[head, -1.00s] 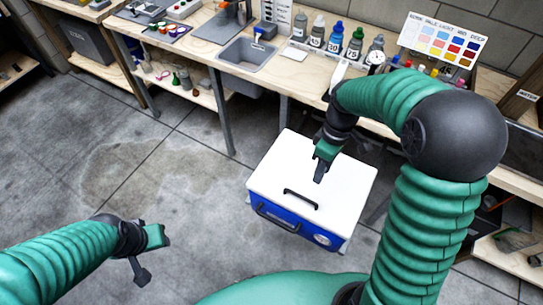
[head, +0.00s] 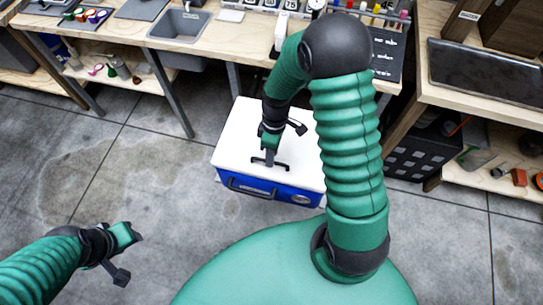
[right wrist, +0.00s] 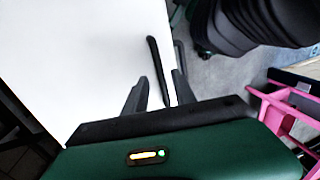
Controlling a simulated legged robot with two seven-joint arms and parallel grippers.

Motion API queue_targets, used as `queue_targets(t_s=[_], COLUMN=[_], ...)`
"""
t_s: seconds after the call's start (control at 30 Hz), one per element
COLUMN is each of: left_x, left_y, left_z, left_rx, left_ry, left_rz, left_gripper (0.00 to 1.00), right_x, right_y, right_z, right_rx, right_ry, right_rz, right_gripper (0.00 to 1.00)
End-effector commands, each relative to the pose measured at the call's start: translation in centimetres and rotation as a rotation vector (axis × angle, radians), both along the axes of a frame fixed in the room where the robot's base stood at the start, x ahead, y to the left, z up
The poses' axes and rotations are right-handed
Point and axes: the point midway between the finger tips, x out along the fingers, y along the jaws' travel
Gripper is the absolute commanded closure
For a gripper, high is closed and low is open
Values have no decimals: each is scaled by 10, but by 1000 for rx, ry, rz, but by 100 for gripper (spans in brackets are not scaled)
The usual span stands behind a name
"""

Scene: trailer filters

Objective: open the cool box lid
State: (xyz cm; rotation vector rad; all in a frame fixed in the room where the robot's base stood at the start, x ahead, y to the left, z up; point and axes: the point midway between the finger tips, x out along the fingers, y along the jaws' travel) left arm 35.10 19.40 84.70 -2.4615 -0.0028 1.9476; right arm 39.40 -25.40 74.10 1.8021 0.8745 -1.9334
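The cool box has a white lid (head: 235,140) and a blue body (head: 245,185) and stands on the floor in front of the bench. The lid looks shut. A black lid handle (head: 281,166) sits near its front edge; it also shows in the right wrist view (right wrist: 156,60). My right gripper (head: 270,157) is over this handle, pointing down. In the right wrist view its fingers (right wrist: 161,80) are apart, with the near end of the handle between them; contact cannot be told. My left gripper (head: 136,236) hangs over the floor at the left, away from the box.
A wooden bench (head: 130,45) with a grey sink (head: 180,24) runs behind the box. A shelf unit (head: 500,105) stands at the right. A black crate (head: 415,155) is under the bench. The floor (head: 150,180) left of the box is clear.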

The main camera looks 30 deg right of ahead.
Motion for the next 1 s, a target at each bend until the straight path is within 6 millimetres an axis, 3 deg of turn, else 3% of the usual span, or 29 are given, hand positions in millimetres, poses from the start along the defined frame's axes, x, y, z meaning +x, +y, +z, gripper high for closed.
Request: queue_targets(t_s=[0.33, 0.6, 1.0], left_x=[0, 0, 0], left_y=[0, 0, 0], left_z=[-1, -1, -1], left_rx=[0, 0, 0], left_ry=[0, 0, 0], left_rz=[0, 0, 0], left_gripper=[64, 64, 64], right_x=[-1, -1, 0], right_y=[1, 1, 1], right_z=[-8, -8, -8], right_rx=[1, 0, 0], right_ry=[-1, 0, -1], right_rz=[0, 0, 0], right_gripper=[67, 100, 100])
